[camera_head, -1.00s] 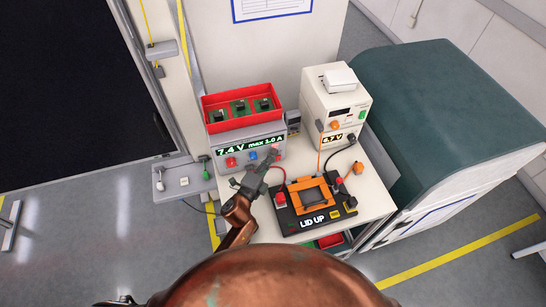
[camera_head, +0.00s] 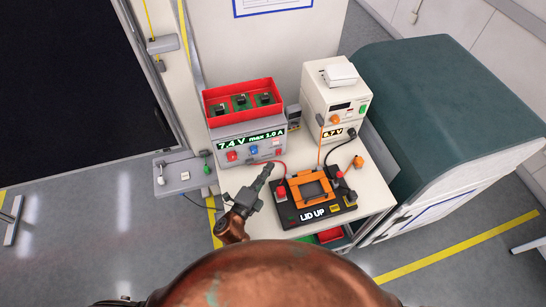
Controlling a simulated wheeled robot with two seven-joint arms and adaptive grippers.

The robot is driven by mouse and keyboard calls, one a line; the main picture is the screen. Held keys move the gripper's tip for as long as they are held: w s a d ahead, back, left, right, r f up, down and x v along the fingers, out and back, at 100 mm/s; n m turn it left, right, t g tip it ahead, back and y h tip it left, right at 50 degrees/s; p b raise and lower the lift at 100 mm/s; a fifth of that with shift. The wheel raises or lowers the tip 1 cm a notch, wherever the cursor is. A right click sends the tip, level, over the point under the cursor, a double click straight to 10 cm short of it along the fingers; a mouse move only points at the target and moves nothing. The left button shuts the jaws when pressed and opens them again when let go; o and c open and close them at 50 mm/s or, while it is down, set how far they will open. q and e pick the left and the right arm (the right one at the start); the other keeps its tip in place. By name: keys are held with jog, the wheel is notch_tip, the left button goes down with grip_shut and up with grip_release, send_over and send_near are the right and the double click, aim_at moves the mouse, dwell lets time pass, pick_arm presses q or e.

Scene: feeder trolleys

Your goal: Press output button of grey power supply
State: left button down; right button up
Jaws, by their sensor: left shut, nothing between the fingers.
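The grey power supply (camera_head: 222,148) stands at the back left of the white table, with a red tray of green boards on top. Its display (camera_head: 251,140) reads 7.4 V max 1.0 A. Below the display are a red knob (camera_head: 232,156), a blue knob (camera_head: 253,150) and a small red button (camera_head: 278,152) at the right end. My left gripper (camera_head: 267,170) is shut and empty, in front of and below the panel, apart from the button. My right gripper is not in view.
A cream power supply (camera_head: 342,112) reading 6.7 V stands to the right. A black fixture (camera_head: 326,212) marked LID UP, with an orange frame, sits at the front, close to my left gripper. A red cable and a black cable run nearby. A green-topped cabinet (camera_head: 440,95) stands right.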

pick_arm(q)
jog(key=v, duration=0.4)
jog(key=shift+s, duration=0.15)
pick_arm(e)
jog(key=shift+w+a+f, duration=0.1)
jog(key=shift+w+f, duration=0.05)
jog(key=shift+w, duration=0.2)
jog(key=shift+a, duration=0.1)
pick_arm(q)
jog(key=shift+r, duration=0.1)
notch_tip(320, 180, up, 7)
jog(key=p, duration=0.6)
jog(key=shift+p, duration=0.3)
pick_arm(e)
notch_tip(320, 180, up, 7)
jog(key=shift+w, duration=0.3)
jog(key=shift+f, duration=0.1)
